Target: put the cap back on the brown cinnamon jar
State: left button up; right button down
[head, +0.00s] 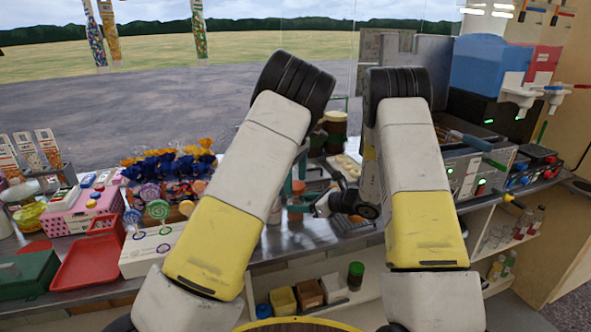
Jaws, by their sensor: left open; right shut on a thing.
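My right gripper (318,206) is low over the counter, its dark wrist coming in from the right and its fingers towards the left. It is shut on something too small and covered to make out. Just left of its fingers is a small teal and orange-brown thing (297,188), partly behind my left arm; I cannot tell whether it is the cinnamon jar. Brown jars with green bands (335,127) stand farther back. I cannot make out a loose cap.
A tray of pale round sweets (345,165) lies behind the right gripper. Lollipops stand in a white holder (150,250) at left, near a red tray (88,262). Metal machines (475,165) crowd the right. A green-capped jar (356,275) and small boxes (308,292) stand on the lower shelf.

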pick_arm(q)
jog(key=shift+f, duration=0.5)
jog(key=c, duration=1.5)
jog(key=m, duration=0.3)
jog(key=o, duration=1.5)
jog(key=shift+r, duration=0.1)
